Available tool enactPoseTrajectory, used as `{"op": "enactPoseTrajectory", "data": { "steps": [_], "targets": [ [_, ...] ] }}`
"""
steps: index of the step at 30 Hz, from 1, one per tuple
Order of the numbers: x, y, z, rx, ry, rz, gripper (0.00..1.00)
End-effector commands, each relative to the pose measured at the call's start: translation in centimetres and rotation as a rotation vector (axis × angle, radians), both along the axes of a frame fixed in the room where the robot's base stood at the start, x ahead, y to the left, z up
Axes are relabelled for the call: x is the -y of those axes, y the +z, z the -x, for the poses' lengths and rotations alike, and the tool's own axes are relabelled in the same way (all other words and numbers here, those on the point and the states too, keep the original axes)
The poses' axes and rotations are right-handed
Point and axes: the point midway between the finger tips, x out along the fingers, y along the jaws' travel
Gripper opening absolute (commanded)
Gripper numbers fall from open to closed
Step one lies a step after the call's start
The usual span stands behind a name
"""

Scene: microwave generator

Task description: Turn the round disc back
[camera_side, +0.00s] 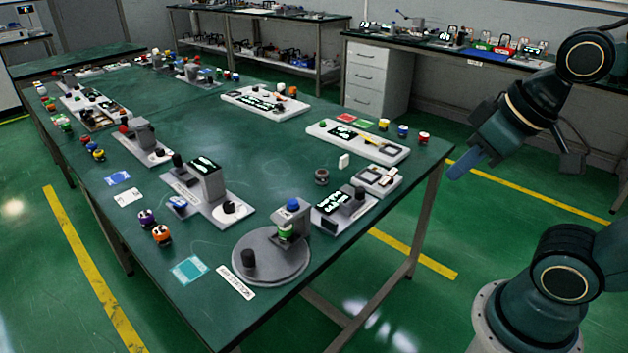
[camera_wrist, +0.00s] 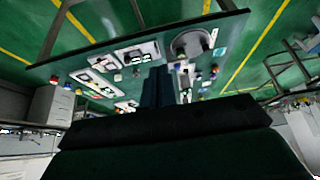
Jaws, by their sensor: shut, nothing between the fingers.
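The round disc (camera_side: 262,268) is a flat grey plate at the near corner of the green table. A dark upright knob (camera_side: 249,258) stands on its left part. A grey post with a blue cap (camera_side: 293,205) and a green and white piece below it stands at its back right edge. The disc also shows in the wrist view (camera_wrist: 183,45), near the top. My gripper (camera_side: 455,174) hangs past the table's right edge, well apart from the disc, with its blue fingers together and empty. The fingers also show in the wrist view (camera_wrist: 158,75).
A white label strip (camera_side: 236,283) and a teal card (camera_side: 189,270) lie left of the disc. Grey device modules (camera_side: 210,190) and (camera_side: 345,208) stand behind it. The middle of the table (camera_side: 260,140) is mostly clear.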

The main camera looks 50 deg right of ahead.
Motion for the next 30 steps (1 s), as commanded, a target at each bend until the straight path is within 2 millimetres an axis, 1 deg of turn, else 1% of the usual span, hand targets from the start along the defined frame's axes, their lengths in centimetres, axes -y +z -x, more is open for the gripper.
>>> {"op": "enactPoseTrajectory", "data": {
  "steps": [5,6,8,12,13,17,20,26,30],
  "targets": [
    [0.0,0.0,0.0,0.000,0.000,0.000,0.00],
    [0.0,0.0,0.0,0.000,0.000,0.000,0.04],
    [0.0,0.0,0.0,0.000,0.000,0.000,0.16],
    [-0.1,0.2,-0.4,-0.006,0.004,0.000,0.43],
    [-0.1,0.3,-0.6,-0.008,0.005,-0.001,0.48],
    [-0.4,0.8,-1.8,-0.027,0.013,-0.002,0.48],
    [-0.7,1.3,-3.2,-0.049,0.022,-0.004,0.48],
    [-1.7,2.2,-7.0,-0.100,0.048,-0.006,0.48],
    [-2.6,2.4,-9.8,-0.138,0.065,-0.006,0.48]
  ]
}}
